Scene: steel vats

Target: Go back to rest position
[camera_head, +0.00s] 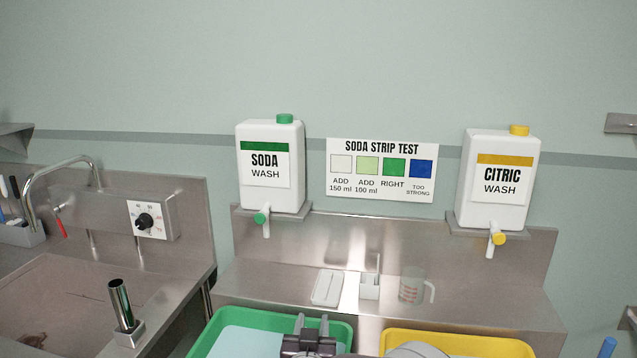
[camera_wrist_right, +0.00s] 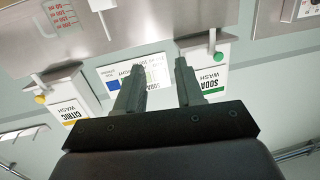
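My right gripper (camera_head: 312,322) shows at the bottom centre of the head view, in front of the green tub. Its two fingers stand apart with nothing between them; the right wrist view shows the same open, empty fingers (camera_wrist_right: 158,75). My left gripper is in neither view. The wrist view is upside down, with the soda and citric containers beyond the fingers.
A soda container (camera_head: 270,180) and a citric container (camera_head: 497,190) stand on wall brackets. Below are a measuring jug (camera_head: 412,288), a green tub (camera_head: 340,331) and a yellow tub (camera_head: 460,343). A steel sink (camera_head: 60,295) is at left.

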